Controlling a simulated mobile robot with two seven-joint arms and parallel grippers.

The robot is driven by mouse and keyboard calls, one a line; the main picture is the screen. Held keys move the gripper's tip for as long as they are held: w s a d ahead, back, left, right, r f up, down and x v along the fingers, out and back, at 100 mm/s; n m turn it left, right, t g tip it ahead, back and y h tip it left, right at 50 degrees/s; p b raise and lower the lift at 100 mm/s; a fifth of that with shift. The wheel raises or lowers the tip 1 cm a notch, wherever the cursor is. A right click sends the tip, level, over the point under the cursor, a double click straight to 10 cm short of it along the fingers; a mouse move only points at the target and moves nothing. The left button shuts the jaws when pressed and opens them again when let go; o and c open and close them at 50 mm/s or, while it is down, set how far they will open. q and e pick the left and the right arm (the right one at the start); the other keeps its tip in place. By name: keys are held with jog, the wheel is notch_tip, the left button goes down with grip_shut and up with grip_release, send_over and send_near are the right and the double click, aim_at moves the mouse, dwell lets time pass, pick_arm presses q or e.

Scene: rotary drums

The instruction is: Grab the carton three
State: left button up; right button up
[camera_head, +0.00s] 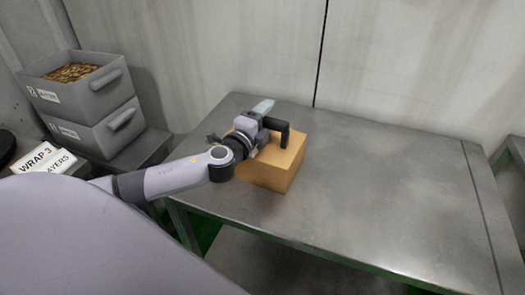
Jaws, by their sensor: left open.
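A brown cardboard carton (276,172) sits on the grey metal table (385,185) near its left end. No number shows on the faces in view. My left arm comes in from the left, and its gripper (275,119) is over the carton's top. The gripper is open, with one dark finger at the right above the carton and a pale tip toward the back. The gripper and wrist hide part of the carton's top and left side. I cannot tell whether the fingers touch the carton. My right gripper is not in view.
Two stacked grey bins (95,110) stand at the left, the upper one filled with brown pieces. A grey wall (410,65) runs behind the table. The table's middle and right are clear.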

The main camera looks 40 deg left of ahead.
pick_arm(q)
jog(key=shift+w, duration=0.15)
grip_shut()
dwell(1.3)
jog(key=shift+r, duration=0.1)
